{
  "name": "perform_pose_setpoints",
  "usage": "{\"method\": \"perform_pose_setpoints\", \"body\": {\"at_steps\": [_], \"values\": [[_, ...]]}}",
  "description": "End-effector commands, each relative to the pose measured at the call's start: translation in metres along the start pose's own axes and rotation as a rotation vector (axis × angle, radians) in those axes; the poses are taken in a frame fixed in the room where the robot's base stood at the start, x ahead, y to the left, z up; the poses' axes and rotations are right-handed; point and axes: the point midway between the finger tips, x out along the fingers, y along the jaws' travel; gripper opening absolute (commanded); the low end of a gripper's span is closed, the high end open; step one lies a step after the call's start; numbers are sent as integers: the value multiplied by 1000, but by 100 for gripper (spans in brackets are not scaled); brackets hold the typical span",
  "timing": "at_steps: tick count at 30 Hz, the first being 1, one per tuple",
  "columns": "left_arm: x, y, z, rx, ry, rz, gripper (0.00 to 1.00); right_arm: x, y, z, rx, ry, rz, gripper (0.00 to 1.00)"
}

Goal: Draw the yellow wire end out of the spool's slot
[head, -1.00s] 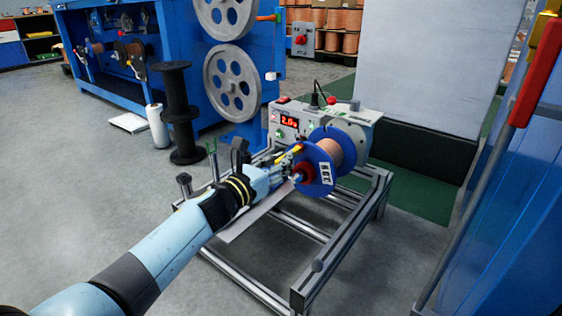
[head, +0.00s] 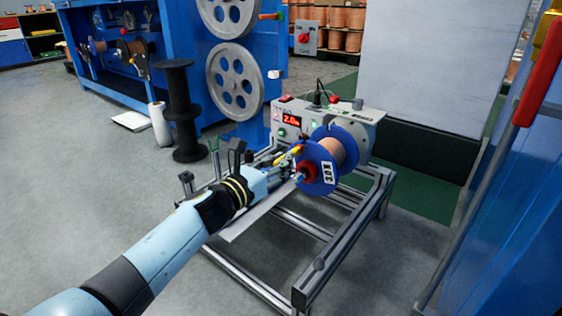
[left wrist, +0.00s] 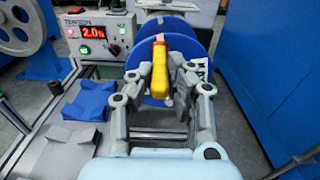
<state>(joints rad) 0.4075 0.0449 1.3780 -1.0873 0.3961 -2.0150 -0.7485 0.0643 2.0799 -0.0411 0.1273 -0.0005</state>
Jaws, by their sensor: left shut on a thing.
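The spool has blue flanges and a copper-coloured winding (head: 343,151). It is mounted on the tension stand, with a white label on its near flange. My left gripper (head: 287,166) is at that near flange. In the left wrist view my left gripper (left wrist: 172,80) is shut on the yellow wire end (left wrist: 160,68), which stands upright between the fingers in front of the blue flange (left wrist: 198,50). A copper-coloured bit shows at its top. The slot is hidden behind the fingers and the yellow end. My right gripper is not in view.
The tension box (head: 285,122) with a red display reading 2.0 stands behind the spool. The aluminium frame (head: 345,250) lies below. A black empty spool (head: 180,110) stands on the floor at left. A blue machine with grey pulleys (head: 235,80) is behind. Blue panels rise at right.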

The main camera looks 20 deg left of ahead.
Motion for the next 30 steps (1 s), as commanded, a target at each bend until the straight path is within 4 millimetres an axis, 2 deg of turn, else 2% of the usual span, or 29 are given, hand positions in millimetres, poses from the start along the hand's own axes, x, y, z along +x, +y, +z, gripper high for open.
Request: {"method": "perform_pose_setpoints", "body": {"at_steps": [21, 30], "values": [[-14, 0, 0, 0, 0, 0, 0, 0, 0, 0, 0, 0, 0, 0], [-14, 0, 0, 0, 0, 0, 0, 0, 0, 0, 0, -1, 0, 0]]}}
